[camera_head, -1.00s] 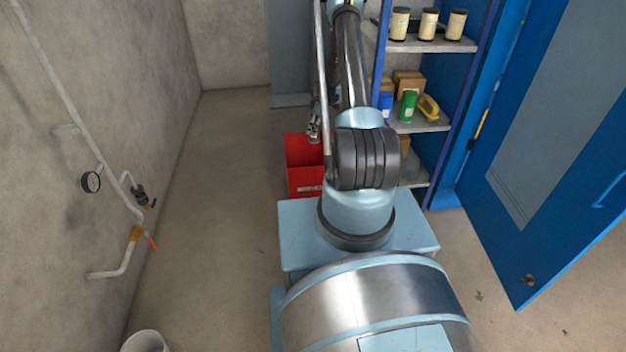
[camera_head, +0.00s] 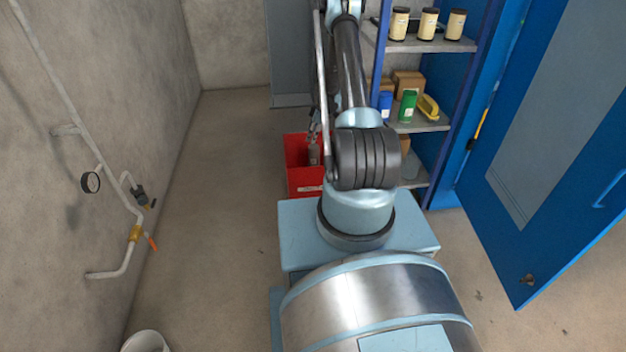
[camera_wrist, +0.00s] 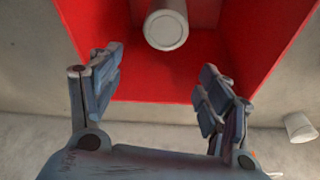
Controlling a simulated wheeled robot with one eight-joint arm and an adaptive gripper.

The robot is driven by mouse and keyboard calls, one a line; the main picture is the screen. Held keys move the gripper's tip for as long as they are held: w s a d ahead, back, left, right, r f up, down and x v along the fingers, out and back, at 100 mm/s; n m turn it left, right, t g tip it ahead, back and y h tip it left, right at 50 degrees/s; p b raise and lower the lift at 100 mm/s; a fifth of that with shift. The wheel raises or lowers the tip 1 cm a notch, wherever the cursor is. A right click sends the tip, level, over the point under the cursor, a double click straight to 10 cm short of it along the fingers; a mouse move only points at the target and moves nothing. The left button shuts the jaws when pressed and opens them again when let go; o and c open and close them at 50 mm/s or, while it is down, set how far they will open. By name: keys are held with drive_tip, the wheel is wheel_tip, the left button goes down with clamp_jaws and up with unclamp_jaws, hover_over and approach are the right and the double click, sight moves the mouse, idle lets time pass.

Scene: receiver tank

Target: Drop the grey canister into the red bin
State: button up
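The red bin (camera_head: 305,182) stands on the floor left of my arm in the head view; its red inside wall (camera_wrist: 85,30) fills much of the wrist view. The grey canister (camera_head: 314,154) shows within the bin's opening, roughly upright. In the wrist view the canister (camera_wrist: 166,30) is beyond my fingertips, with its round end toward the camera. I cannot tell whether it rests on the bin's bottom. My gripper (camera_wrist: 161,72) is open over the bin, its fingers spread and apart from the canister. In the head view it is small and partly hidden by my arm.
A blue cabinet with shelves (camera_head: 425,45) stands right of my arm, holding jars, a green can (camera_head: 407,105) and boxes. Its blue door (camera_head: 540,150) stands open. Pipes with a gauge (camera_head: 91,182) run along the left wall. A white bucket (camera_head: 146,341) is at the front left.

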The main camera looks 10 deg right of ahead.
idle(0.3)
drive_tip(key=v, duration=1.1)
drive_tip(key=shift+r, duration=0.4)
drive_tip(key=shift+d, duration=0.15)
